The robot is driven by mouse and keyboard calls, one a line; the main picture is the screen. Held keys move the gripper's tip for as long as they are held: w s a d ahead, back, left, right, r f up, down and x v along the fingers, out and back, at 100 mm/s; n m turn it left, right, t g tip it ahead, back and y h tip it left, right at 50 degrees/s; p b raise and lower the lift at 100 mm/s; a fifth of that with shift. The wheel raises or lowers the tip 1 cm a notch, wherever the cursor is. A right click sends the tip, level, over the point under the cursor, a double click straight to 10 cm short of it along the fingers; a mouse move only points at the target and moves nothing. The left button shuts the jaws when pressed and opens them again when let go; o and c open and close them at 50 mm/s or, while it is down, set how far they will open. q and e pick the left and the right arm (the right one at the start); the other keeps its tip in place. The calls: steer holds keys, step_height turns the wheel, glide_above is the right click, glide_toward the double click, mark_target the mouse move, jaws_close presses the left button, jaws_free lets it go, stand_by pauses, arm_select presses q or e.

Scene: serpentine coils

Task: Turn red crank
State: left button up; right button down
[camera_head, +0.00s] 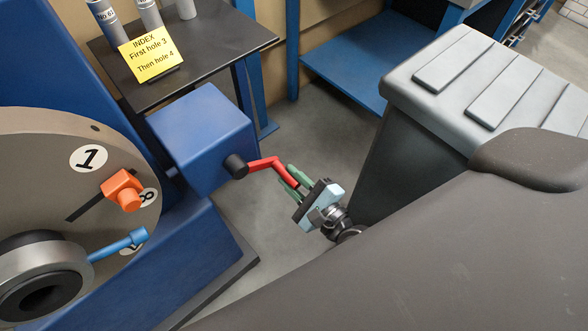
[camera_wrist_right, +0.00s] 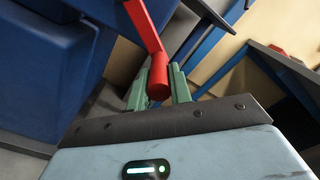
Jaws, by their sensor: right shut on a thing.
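The red crank (camera_head: 264,163) sticks out from a dark shaft on the side of a blue box (camera_head: 200,130) in the head view. My right gripper (camera_head: 292,178) has its green fingers around the crank's handle end and is shut on it. In the right wrist view the red crank (camera_wrist_right: 148,35) comes down from the top, and its round handle lies between the green fingers of my right gripper (camera_wrist_right: 158,85). The gripper hides part of the handle. My left gripper is not in view.
A large grey disc (camera_head: 60,150) with numbered holes, an orange block (camera_head: 123,190) and a blue lever (camera_head: 115,246) stands at left. A dark table (camera_head: 225,35) holds grey cylinders and a yellow note (camera_head: 150,58) reading "INDEX First hole 3 Then hole 4". Grey floor (camera_head: 320,125) lies behind the crank.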

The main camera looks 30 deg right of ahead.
steer(key=shift+s+a+f+m+b, duration=0.15)
steer(key=shift+a+f+m+b, duration=0.3)
steer(key=shift+f, duration=0.2)
steer(key=s+a+f+m+b, duration=0.1)
steer(key=a+f+m+b, duration=0.2)
steer(key=a+m+b, duration=0.4)
steer(key=m, duration=0.3)
steer(key=shift+s+a, duration=0.2)
steer(key=shift+s, duration=0.15)
steer(key=shift+m, duration=0.25)
steer(key=c, duration=1.3)
jaws_free()
steer(key=shift+f, duration=0.1)
